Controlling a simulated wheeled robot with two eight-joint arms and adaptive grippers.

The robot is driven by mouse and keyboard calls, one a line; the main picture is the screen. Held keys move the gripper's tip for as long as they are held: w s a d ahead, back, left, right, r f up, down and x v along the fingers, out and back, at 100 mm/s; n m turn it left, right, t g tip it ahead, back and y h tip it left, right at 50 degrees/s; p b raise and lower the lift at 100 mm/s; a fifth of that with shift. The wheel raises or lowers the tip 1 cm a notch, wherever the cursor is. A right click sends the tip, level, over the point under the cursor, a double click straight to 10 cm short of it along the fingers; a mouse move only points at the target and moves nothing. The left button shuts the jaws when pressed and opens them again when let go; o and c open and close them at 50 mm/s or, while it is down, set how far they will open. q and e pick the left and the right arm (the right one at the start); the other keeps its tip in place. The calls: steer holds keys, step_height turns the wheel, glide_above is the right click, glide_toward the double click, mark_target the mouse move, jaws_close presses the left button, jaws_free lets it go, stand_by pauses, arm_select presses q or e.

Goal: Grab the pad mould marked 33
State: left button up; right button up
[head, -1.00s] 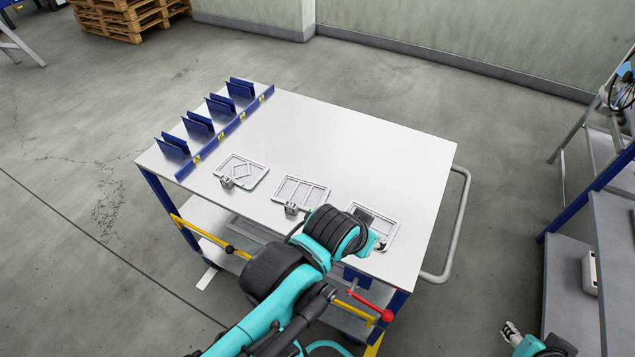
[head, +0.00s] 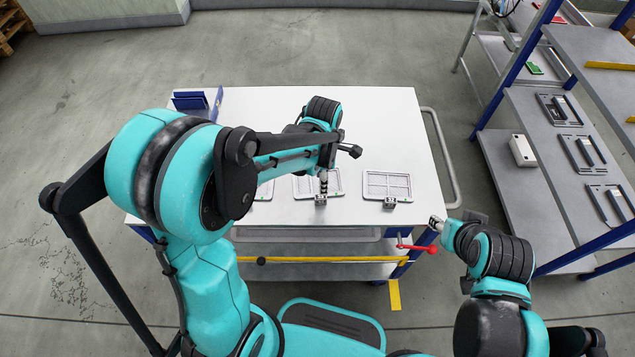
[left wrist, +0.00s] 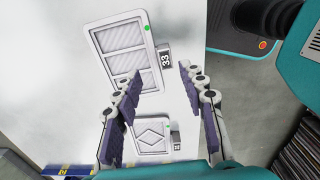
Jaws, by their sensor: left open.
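The pad mould marked 33 (left wrist: 125,52) is a light grey plate with long slots, a green dot and a dark tag (left wrist: 165,58) reading 33. In the head view it is the middle mould (head: 304,187) on the table, partly hidden by my left arm. My left gripper (left wrist: 155,80) is open and empty, its fingers over the table beside the tagged edge of this mould. In the head view the left gripper (head: 324,178) points down at the mould's tag. My right gripper (head: 437,223) is off the table's front right corner; its jaws are too small to read.
A blue rack (head: 192,101) stands at the table's back left. A red-knobbed lever (head: 430,249) sticks out at the front right. The table's back right is clear.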

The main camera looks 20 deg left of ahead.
mark_target(321, 197)
arm_select(q)
steer(key=shift+d+f+b, duration=0.2)
steer(key=shift+f+b, duration=0.2)
steer(key=shift+f, duration=0.75)
steer(key=f+b, duration=0.1)
steer(key=f, duration=0.1)
steer(key=s+f+b, duration=0.1)
steer(key=f, duration=0.1)
steer(key=shift+a+f, duration=0.2)
steer(key=shift+f, duration=0.25)
steer(key=shift+r, duration=0.1)
jaws_close()
